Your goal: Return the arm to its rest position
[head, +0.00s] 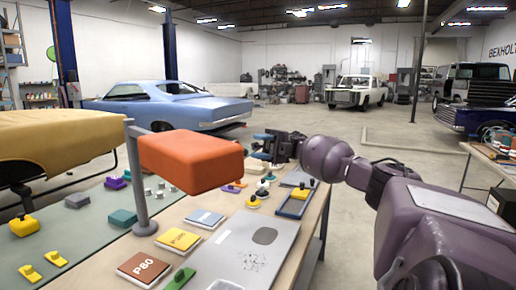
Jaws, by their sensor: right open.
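My right arm (422,225) comes in from the right and reaches over the far right edge of the workbench (187,207). My right gripper (262,146) is small and dark in the picture, above the far end of the bench. It is open, and I see nothing held in it. Small tools lie on the bench below it. The orange-red shell (190,160) on a grey stand (138,180) is to its left and nearer to me. My left arm and gripper are not in view.
A yellow shell (55,140) stands at the left. Sandpaper packs (146,268), a green block (180,279), a grey panel (245,250) and a blue tray (294,205) lie on the bench. Another table (493,160) stands at the right. The floor (360,200) between is clear.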

